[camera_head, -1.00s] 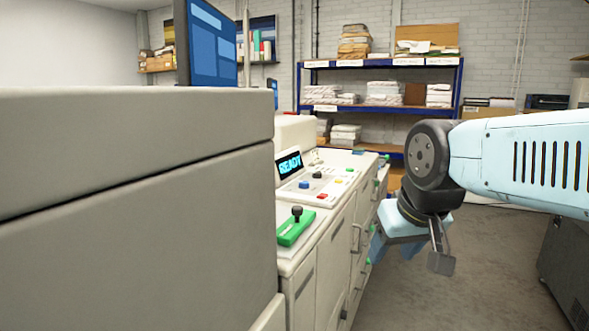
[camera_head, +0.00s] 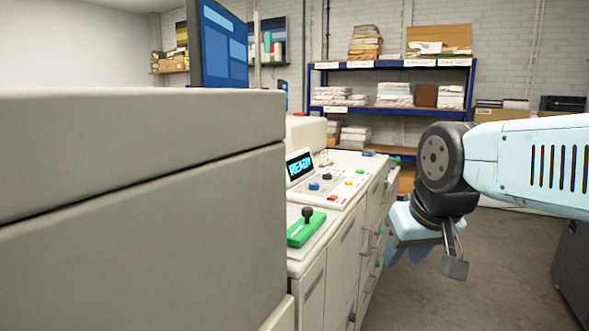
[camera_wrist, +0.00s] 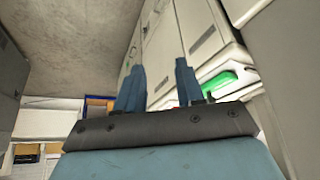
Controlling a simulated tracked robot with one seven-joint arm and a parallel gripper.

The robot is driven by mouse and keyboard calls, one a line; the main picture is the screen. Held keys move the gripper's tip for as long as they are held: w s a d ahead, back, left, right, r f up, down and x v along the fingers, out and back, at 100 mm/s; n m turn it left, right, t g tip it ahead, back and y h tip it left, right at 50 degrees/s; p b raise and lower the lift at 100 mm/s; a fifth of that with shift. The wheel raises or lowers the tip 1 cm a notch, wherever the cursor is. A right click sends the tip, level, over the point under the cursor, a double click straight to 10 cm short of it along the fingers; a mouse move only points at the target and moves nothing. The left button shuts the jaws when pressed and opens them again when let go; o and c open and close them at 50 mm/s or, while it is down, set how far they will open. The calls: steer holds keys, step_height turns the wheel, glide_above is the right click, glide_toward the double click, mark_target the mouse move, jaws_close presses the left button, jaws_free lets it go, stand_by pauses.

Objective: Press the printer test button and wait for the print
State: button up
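The printer's cream control panel (camera_head: 335,190) is in the middle of the head view, with a dark display (camera_head: 299,166) reading READY. It carries a blue button (camera_head: 314,186), a black knob (camera_head: 327,177), a red button (camera_head: 332,197) and a small yellow button (camera_head: 348,184). I cannot tell which is the test button. Nearer is a green plate (camera_head: 300,233) with a black-knobbed lever. My gripper (camera_head: 405,252) hangs right of the machine, apart from the panel and pointing down. Its blue fingers stand apart and empty in the wrist view (camera_wrist: 160,66).
A large grey housing (camera_head: 140,200) fills the left foreground. Cabinet fronts with handles (camera_head: 345,255) run beneath the panel. A blue-framed shelf (camera_head: 390,66) with paper stacks stands at the back wall. A dark unit (camera_head: 571,265) is at the right edge. Floor (camera_head: 500,260) between is clear.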

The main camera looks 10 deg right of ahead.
jaws_close()
stand_by(1.4)
